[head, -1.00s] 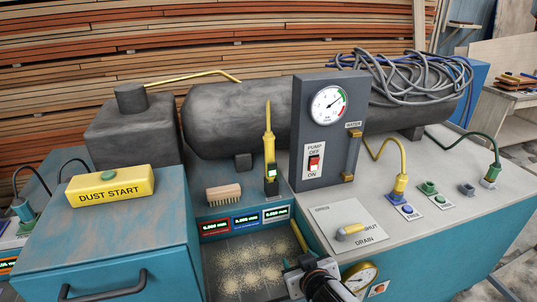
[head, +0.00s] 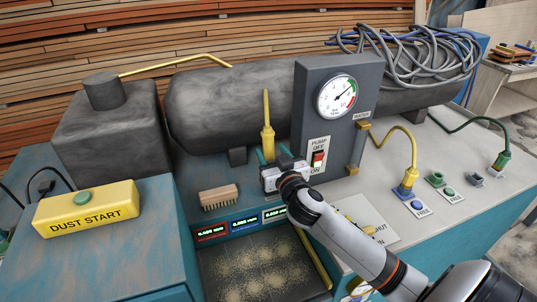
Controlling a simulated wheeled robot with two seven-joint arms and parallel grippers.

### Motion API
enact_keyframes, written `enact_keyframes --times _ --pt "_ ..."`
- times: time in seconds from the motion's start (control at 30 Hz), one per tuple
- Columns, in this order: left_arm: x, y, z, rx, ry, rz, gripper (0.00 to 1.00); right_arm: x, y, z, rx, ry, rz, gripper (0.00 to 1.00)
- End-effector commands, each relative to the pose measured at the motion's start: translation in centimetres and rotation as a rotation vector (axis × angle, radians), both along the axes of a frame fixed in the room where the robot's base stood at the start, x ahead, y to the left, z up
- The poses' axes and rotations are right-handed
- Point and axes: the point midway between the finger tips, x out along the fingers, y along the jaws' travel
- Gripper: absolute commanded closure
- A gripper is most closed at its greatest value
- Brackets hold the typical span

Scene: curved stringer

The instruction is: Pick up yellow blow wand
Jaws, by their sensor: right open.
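The yellow blow wand (head: 267,138) stands upright on the teal bench, in front of the dark tank. Its thin tip points up and its lower part is hidden by my right gripper. My right gripper (head: 268,156) is open, with its fingers at the wand's lower body, seemingly one on each side. I cannot tell whether they touch it. My left gripper is not in view.
A wooden brush (head: 219,197) lies left of my gripper. The grey panel with a gauge (head: 336,97) stands close on the right. The yellow dust start box (head: 86,208) is at the left. A sawdust-covered tray (head: 262,272) is in front.

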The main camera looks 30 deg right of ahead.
Motion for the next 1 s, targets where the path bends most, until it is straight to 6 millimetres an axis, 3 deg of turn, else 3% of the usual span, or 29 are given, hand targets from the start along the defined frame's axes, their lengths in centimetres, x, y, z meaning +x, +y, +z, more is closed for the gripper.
enact_keyframes --times 0.23,0.43,0.7,1.0 --pt "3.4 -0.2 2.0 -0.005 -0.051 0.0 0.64 2.6 -1.4 0.5 -0.005 0.002 -0.002 0.47" --pt "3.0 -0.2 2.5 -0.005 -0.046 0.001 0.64 4.7 -2.0 0.1 -0.001 0.001 -0.002 0.47" --pt "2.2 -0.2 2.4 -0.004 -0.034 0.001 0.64 4.9 -2.0 -0.1 0.0 0.002 0.0 0.47" --pt "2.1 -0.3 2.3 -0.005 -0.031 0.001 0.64 4.9 -2.0 -0.1 0.0 0.002 0.0 0.96"
